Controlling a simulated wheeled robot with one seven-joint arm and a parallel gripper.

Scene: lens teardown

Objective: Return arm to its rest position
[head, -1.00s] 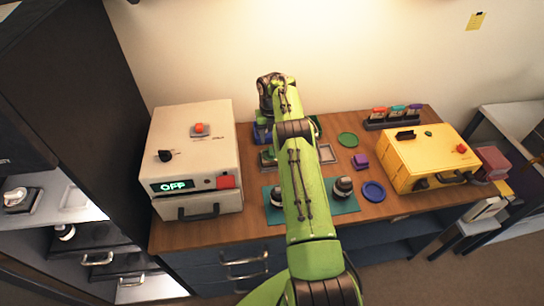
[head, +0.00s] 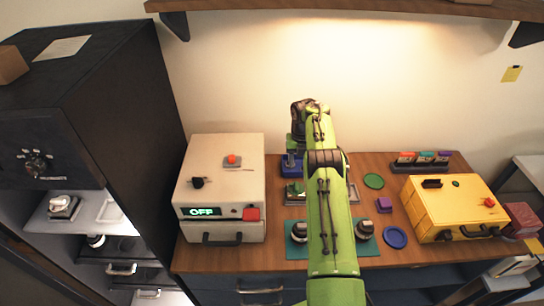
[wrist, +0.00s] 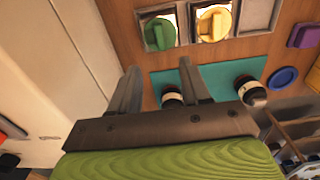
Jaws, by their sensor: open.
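My arm (head: 328,205) is green and reaches from the bottom centre over the wooden table (head: 400,251). In the wrist view my gripper (wrist: 158,82) has its two dark fingers spread apart, with nothing held between them. It hangs above the table, near the white box and the teal mat (wrist: 230,72). Two dark lens-like parts with white bands (wrist: 251,91) stand on the mat. In the head view the arm covers the middle of the mat, and the fingers cannot be made out.
A white box (head: 222,172) with an OFF display stands left, a yellow case (head: 450,205) right. A black cabinet (head: 105,110) is far left; a shelf (head: 350,8) hangs above. Trays with green (wrist: 159,32) and yellow (wrist: 213,24) parts lie behind the mat.

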